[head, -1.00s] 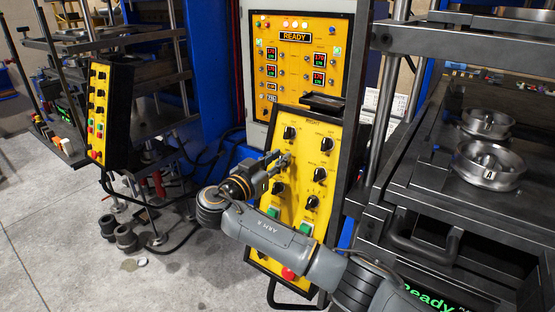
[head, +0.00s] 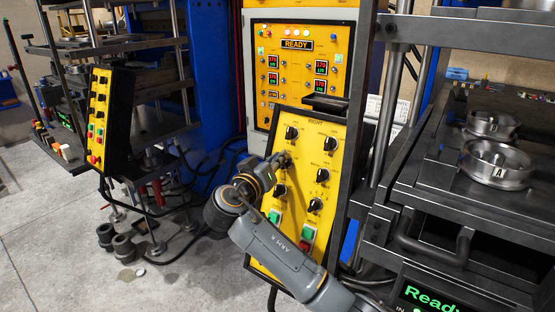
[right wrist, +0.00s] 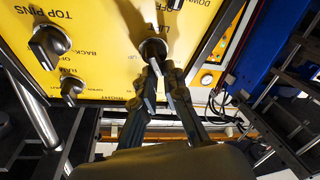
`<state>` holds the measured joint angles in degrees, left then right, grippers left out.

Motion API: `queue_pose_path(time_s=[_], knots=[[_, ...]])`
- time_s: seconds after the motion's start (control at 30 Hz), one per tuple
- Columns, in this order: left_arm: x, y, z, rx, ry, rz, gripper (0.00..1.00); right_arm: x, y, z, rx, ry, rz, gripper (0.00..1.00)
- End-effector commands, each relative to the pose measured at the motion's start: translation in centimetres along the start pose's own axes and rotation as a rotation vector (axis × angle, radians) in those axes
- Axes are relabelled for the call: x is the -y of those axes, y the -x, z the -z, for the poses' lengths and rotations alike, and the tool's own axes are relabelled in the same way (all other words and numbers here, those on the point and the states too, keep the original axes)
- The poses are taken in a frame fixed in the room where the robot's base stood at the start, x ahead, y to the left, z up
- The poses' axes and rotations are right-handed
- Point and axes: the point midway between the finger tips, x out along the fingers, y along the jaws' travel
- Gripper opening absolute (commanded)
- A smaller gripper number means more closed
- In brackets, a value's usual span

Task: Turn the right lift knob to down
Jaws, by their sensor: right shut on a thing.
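The yellow right control panel (head: 300,165), labelled RIGHT, stands in the middle of the head view with several black knobs. My right gripper (head: 282,162) is at its left column, between a knob (head: 291,133) above and a knob (head: 280,190) below. In the right wrist view the lift knob (right wrist: 153,47), by lettering that starts "LI", sits between the fingers of my right gripper (right wrist: 160,68). The gripper is shut on this knob. OFF and DOWN lettering shows near it; the knob's exact pointing is hard to tell. My left gripper is out of view.
In the wrist view the TOP PINS knob (right wrist: 49,43) and a smaller knob (right wrist: 70,88) sit to the left. Green (head: 274,216) and red (head: 308,232) buttons lie low on the panel. The press (head: 470,190) with metal rings stands right. A second yellow panel (head: 98,110) stands left.

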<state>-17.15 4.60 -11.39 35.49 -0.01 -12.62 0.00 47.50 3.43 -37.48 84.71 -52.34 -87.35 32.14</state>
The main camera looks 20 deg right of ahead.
Motion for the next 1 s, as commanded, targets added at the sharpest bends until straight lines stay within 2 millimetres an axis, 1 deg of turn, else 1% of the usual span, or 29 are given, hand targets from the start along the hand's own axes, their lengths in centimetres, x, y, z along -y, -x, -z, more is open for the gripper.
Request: queue_pose_path(time_s=[0.03, 0.2, 0.43, 0.6, 1.0], knots=[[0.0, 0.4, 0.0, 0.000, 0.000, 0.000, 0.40, 0.2, 0.0, -0.7, 0.019, 0.040, 0.016, 0.00], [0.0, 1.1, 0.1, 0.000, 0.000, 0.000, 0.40, 0.3, 0.0, -0.7, 0.021, 0.143, 0.054, 0.00], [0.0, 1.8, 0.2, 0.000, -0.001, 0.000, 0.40, 0.4, 0.0, -0.8, 0.020, 0.233, 0.086, 0.00], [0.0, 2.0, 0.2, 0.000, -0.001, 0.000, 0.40, 0.5, 0.0, -0.9, 0.020, 0.262, 0.097, 0.00], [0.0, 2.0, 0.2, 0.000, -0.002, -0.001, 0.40, 0.6, 0.0, -1.0, 0.019, 0.269, 0.100, 0.00]])
